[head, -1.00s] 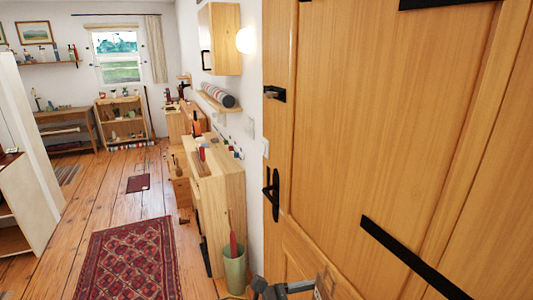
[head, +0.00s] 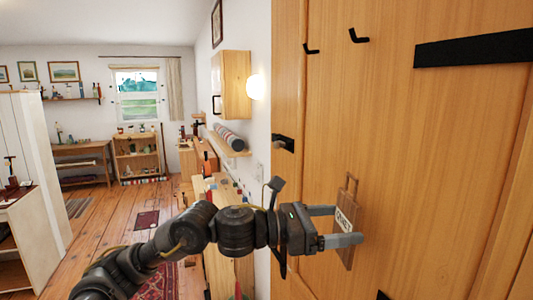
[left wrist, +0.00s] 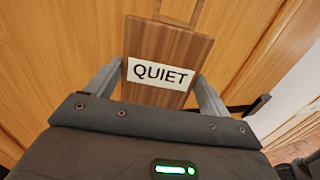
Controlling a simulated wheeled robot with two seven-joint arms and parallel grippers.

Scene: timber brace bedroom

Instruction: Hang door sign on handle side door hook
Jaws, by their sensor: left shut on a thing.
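The door sign (head: 349,203) is a wooden plate with a white QUIET label and a loop handle on top. My left gripper (head: 347,225) is shut on its side edges and holds it upright just in front of the door; any gap is hard to judge. In the left wrist view the sign (left wrist: 168,42) sits between both fingers (left wrist: 160,75), label readable. Two black hooks are on the door above the sign: the left, handle-side hook (head: 311,49) and another hook (head: 358,36) to its right. Both look empty. My right gripper is not in view.
The wooden door (head: 410,150) fills the right side, with a black strap (head: 475,48) at upper right and a black latch (head: 284,143) at its left edge. A lit wall lamp (head: 256,87) and wall cabinet (head: 232,85) stand left of it. Open floor lies further left.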

